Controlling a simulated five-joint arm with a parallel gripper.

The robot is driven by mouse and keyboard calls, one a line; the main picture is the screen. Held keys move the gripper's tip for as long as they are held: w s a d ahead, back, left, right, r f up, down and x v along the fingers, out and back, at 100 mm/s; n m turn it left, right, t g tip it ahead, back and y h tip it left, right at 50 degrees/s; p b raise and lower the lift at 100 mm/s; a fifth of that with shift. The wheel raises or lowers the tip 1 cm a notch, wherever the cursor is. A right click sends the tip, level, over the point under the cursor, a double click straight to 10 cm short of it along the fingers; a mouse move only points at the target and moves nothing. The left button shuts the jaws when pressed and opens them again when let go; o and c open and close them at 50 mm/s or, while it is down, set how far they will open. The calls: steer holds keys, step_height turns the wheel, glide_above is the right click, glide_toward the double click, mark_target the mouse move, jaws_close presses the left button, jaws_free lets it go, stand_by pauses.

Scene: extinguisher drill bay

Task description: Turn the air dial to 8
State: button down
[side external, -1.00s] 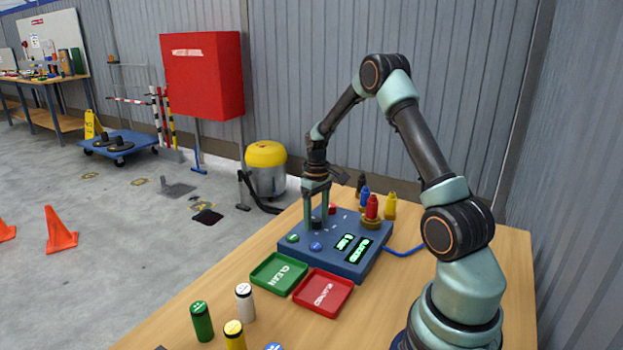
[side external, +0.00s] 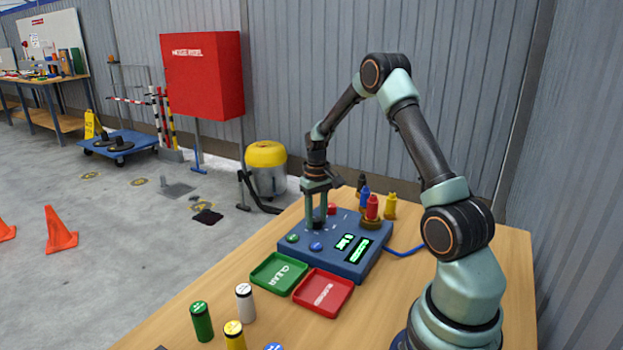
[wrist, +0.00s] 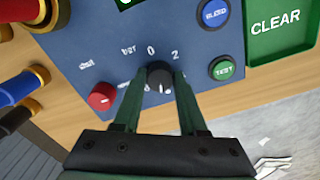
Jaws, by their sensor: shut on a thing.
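The air dial (wrist: 160,74) is a black round knob on the blue control panel (wrist: 213,40). White marks stand around it; 0 and 2 are legible on its far side in the wrist view, and others are partly hidden by my fingers. A white line on the dial's near side points down towards my gripper. My gripper (wrist: 162,78) is shut on the dial, one green finger on each side. In the side view my gripper (side external: 317,226) reaches straight down onto the panel (side external: 345,268). The lit display (side external: 345,242) is too small to read surely.
A red knob (wrist: 102,96) sits close left of the dial; a green TEST button (wrist: 221,68) and blue BLEED button (wrist: 214,13) are to its right. Coloured nozzle-like pieces (side external: 372,208) stand behind the panel. Green (side external: 256,284) and red (side external: 345,303) trays lie in front.

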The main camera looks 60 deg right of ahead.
mark_target(318, 220)
steer(key=m, duration=0.4)
steer(key=shift+d+m, duration=0.25)
steer(key=shift+m, duration=0.15)
steer(key=m, duration=0.4)
steer(key=shift+r+t, duration=0.1)
steer(key=shift+t, duration=0.2)
steer(key=shift+m, duration=0.3)
steer(key=c, duration=0.6)
jaws_free()
steer(key=shift+c, duration=0.2)
steer(key=shift+o, duration=0.9)
steer(key=shift+a, duration=0.15)
step_height(318, 220, up, 12)
steer(key=shift+s, duration=0.2)
